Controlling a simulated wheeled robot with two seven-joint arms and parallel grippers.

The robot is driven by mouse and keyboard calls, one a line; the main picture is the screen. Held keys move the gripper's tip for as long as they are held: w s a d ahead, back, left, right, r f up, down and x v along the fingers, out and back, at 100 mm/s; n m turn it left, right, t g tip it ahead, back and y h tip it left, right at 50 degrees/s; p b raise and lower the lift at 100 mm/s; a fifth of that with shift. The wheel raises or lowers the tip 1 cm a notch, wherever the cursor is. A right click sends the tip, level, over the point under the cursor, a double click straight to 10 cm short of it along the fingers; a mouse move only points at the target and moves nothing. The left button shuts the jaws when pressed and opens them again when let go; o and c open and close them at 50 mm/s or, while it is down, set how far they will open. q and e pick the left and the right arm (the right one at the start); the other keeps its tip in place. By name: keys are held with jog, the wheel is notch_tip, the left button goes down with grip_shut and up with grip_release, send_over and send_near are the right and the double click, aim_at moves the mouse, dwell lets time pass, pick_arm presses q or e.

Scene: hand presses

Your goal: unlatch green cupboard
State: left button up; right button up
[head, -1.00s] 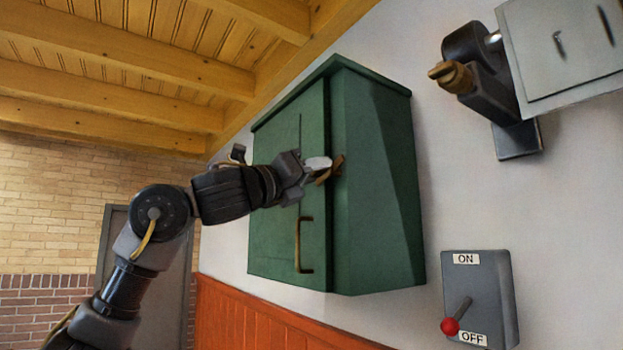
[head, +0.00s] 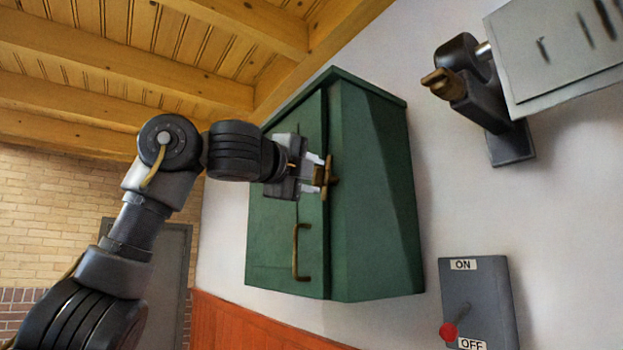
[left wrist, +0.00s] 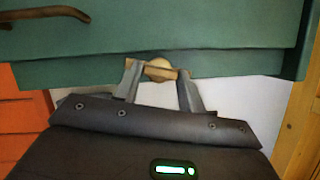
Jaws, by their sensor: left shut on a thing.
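The green cupboard (head: 372,200) hangs on the white wall in the middle of the head view. Its door appears closed and has a bronze pull handle (head: 296,252). A brass latch (head: 332,181) sits at the door's right edge, above the handle's level. My left gripper (head: 322,174) is at this latch, with its light fingertips on either side of it. In the left wrist view the fingers (left wrist: 159,84) are shut on the latch's short bar (left wrist: 160,69), which has a round middle. The fingers partly hide the latch in the head view. My right gripper is not in view.
A grey switch box (head: 483,290) with a red-knobbed lever is on the wall at lower right. A grey panel (head: 560,60) on a dark bracket with a brown knob (head: 443,84) juts out at upper right. Wooden ceiling beams run above my left arm.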

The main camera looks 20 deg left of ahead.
pick_arm(q)
jog(key=shift+r+n+g+y, duration=0.25)
jog(key=shift+n+g+y, duration=0.2)
jog(key=shift+n, duration=1.05)
jog(key=o, duration=1)
jog(key=shift+a, duration=0.1)
jog(key=shift+f, duration=0.1)
jog(key=shift+s, duration=0.1)
jog(key=shift+s, duration=0.1)
jog(key=b+v, duration=0.8)
jog(key=v, duration=0.2)
jog(key=shift+s+a, duration=0.2)
